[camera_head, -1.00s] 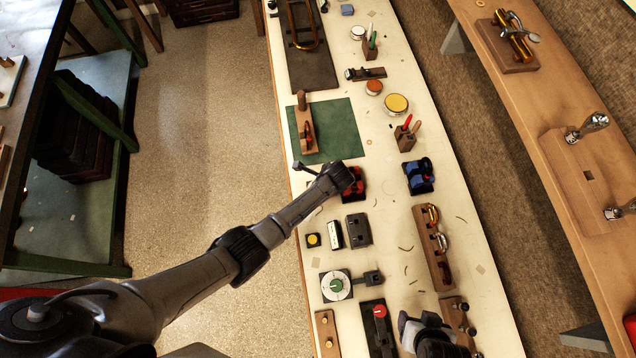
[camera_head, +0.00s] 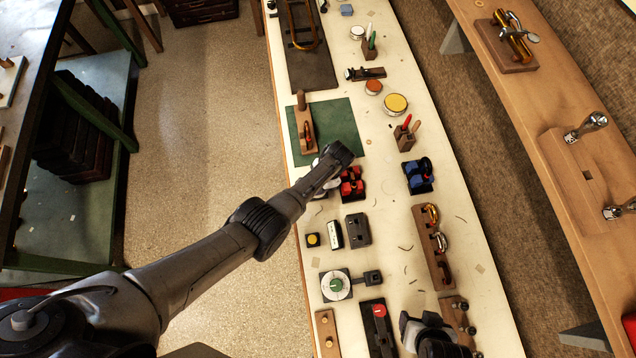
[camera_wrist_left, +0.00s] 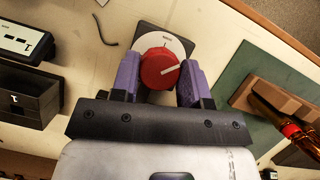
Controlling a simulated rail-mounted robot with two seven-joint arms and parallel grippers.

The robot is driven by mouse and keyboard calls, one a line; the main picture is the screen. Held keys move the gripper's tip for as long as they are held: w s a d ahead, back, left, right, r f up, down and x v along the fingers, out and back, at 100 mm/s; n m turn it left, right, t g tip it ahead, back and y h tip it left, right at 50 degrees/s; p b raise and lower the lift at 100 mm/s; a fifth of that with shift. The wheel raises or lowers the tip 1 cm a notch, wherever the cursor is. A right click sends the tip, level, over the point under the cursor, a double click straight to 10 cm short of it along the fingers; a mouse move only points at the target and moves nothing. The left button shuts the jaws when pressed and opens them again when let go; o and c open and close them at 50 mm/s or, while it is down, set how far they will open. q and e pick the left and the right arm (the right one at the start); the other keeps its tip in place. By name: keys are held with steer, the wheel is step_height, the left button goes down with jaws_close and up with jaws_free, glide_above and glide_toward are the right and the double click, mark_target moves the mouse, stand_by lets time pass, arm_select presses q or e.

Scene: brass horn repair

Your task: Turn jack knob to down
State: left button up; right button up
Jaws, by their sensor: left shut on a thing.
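The jack knob (camera_wrist_left: 160,69) is red with a white pointer line, on a white dial (camera_wrist_left: 181,47) over a dark base. In the left wrist view its pointer aims right and slightly up. My left gripper (camera_wrist_left: 159,82) has its purple fingers on both sides of the knob, shut on it. In the head view my left gripper (camera_head: 326,178) is at the table's left edge, and the arm hides most of the knob and dial. My right gripper (camera_head: 418,322) is at the bottom of the head view, its fingertips too unclear to judge.
Red blocks on a black base (camera_head: 352,184) stand right beside my left gripper. A green mat (camera_head: 341,124) with a wooden tool (camera_head: 305,128) lies beyond. A black box (camera_head: 358,230) and a white meter (camera_head: 335,234) stand nearer. A green-knobbed dial (camera_head: 336,285) is farther down.

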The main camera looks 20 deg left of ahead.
arm_select(q)
steer(key=n+h, duration=0.1)
steer(key=n, duration=0.1)
steer(key=n+g+h, duration=0.1)
steer(key=n, duration=0.2)
steer(key=shift+n, duration=0.3)
steer(key=shift+a+n+h, duration=0.1)
steer(key=shift+n+h, duration=0.5)
steer(key=shift+n, duration=1.2)
steer(key=o, duration=0.9)
steer(key=shift+w+p+v, duration=0.1)
steer(key=shift+p+v, duration=0.45)
steer(key=shift+v, duration=2.9)
steer(key=shift+w+p+v, duration=0.15)
steer(key=shift+p+v, duration=0.4)
steer(key=shift+v, duration=2.9)
